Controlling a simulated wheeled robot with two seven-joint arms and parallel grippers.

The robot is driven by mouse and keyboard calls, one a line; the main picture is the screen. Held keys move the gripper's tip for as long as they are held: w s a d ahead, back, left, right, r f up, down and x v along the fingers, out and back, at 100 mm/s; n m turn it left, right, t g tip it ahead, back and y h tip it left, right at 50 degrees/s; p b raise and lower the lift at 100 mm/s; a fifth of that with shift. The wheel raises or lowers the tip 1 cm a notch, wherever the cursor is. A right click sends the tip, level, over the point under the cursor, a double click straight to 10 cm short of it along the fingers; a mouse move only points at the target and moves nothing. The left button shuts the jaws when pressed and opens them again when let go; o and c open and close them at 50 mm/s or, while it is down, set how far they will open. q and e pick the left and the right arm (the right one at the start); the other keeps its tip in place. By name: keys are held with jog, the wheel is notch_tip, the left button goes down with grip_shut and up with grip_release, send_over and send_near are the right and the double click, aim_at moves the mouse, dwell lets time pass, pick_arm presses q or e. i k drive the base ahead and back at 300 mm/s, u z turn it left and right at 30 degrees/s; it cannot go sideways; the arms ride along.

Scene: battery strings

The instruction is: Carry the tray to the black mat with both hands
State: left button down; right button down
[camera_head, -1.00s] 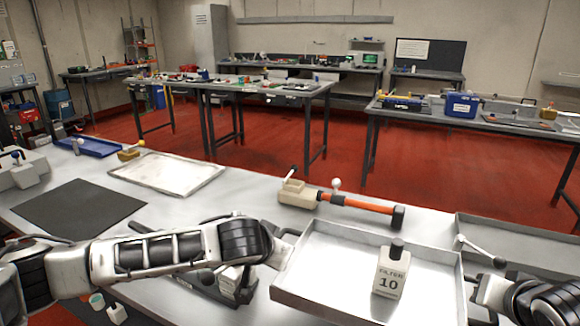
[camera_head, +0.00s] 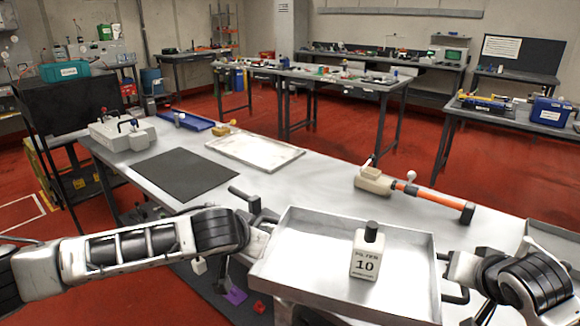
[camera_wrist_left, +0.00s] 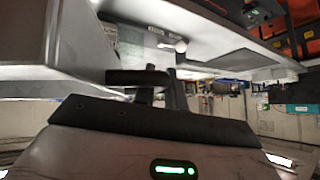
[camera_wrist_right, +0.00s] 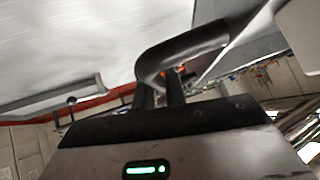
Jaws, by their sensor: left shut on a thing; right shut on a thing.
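The metal tray (camera_head: 315,279) is held up in front of me at the near edge of the workbench, with a white filter block (camera_head: 366,258) marked 10 and a black cap standing upright in it. My left gripper (camera_head: 262,222) is shut on the tray's left handle, which also shows in the left wrist view (camera_wrist_left: 138,77). My right gripper (camera_head: 452,280) is shut on the right handle, seen in the right wrist view (camera_wrist_right: 180,52). The black mat (camera_head: 183,176) lies flat and empty on the bench, to the left of the tray and farther away.
On the bench, a second shallow tray (camera_head: 256,152) lies beside the mat, with a grey device (camera_head: 122,136) and a blue tray (camera_head: 186,121) behind. An orange-handled tool (camera_head: 425,195) lies behind the held tray. Bare bench separates tray and mat.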

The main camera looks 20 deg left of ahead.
aim_at(182, 169)
jog(key=u, duration=0.65)
jog(key=k, duration=0.85)
jog(key=u, duration=1.4)
jog(key=i, duration=1.6)
jog(key=u, duration=0.25)
jog(key=i, duration=1.25)
jog(key=z, duration=0.5)
jog(key=i, duration=0.9)
jog(key=z, duration=1.4)
jog(key=i, duration=0.55)
jog(key=z, duration=0.75)
jog(key=i, duration=0.3)
jog(key=z, duration=0.3)
